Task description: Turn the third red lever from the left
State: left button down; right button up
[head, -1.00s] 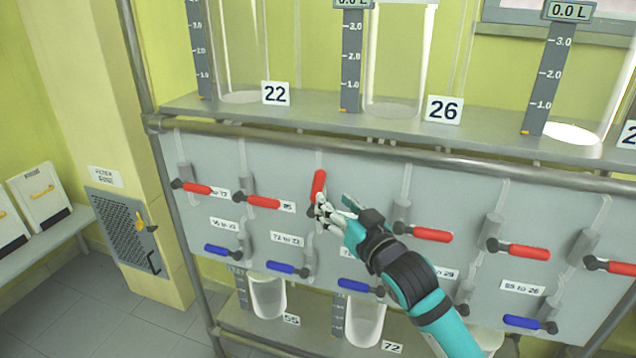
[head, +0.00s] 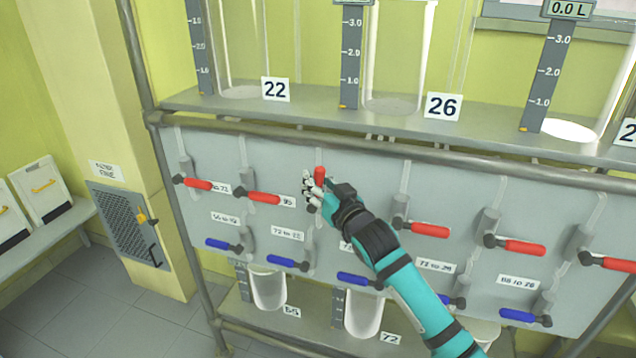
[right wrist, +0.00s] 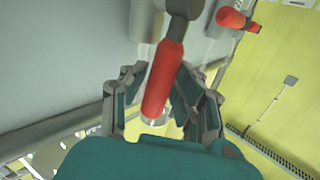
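The third red lever from the left (head: 320,174) stands about upright on the grey panel, with its lower part hidden behind my right gripper. My right gripper (head: 311,188) is at this lever, its arm coming from the lower right. In the right wrist view the red lever handle (right wrist: 164,82) lies between the two fingers. The fingers are apart on either side of it, with a gap showing at the left finger; contact on the right side is unclear. My left gripper is not in view.
The other red levers, such as the second from the left (head: 264,198) and the fourth (head: 430,230), lie sideways. Blue levers (head: 287,263) form a lower row. A shelf (head: 300,118) with glass vessels and a metal rail (head: 420,157) are above the panel.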

grip_shut()
jog(key=shift+f, duration=0.1)
